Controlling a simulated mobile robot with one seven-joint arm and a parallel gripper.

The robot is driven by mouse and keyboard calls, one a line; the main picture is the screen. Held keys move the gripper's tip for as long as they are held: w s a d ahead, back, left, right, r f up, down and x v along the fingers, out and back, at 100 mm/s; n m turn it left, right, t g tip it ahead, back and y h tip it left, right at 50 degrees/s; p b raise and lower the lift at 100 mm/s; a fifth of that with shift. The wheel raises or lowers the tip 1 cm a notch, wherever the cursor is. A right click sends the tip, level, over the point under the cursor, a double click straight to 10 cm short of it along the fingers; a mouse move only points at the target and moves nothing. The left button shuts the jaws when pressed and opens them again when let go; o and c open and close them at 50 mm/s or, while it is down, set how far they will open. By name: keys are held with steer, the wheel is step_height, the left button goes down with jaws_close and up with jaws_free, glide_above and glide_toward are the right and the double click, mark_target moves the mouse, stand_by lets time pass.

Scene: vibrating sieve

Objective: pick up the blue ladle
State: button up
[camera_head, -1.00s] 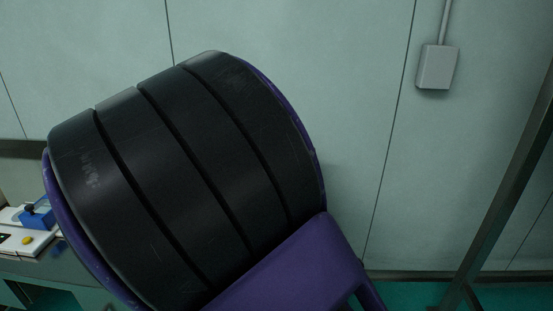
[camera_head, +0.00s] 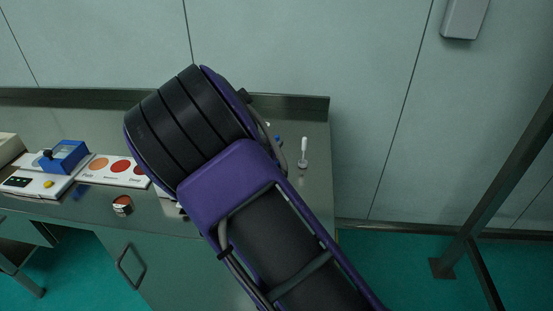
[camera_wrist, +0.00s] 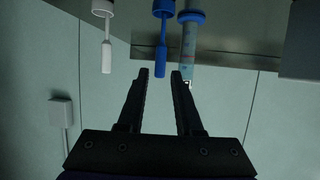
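The blue ladle (camera_wrist: 161,40) is in the wrist view, its round cup at the top edge and its handle pointing down the picture. My gripper (camera_wrist: 160,73) is open and empty. Its two dark fingertips lie on either side of the line of the handle's end, with the ladle apparently just beyond them; the exact distance is unclear. In the head view my arm covers my gripper, and a small blue piece (camera_head: 278,139) beside the arm may be part of the ladle.
In the head view the white ladle (camera_head: 303,152) stands on the metal table (camera_head: 318,190). A blue device (camera_head: 65,157) and a color card (camera_head: 100,167) are left.

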mark_target(276, 140)
steer(key=x, duration=0.5)
steer(key=shift+w, duration=0.1)
steer(key=shift+c, duration=0.2)
jaws_close()
stand_by(1.0)
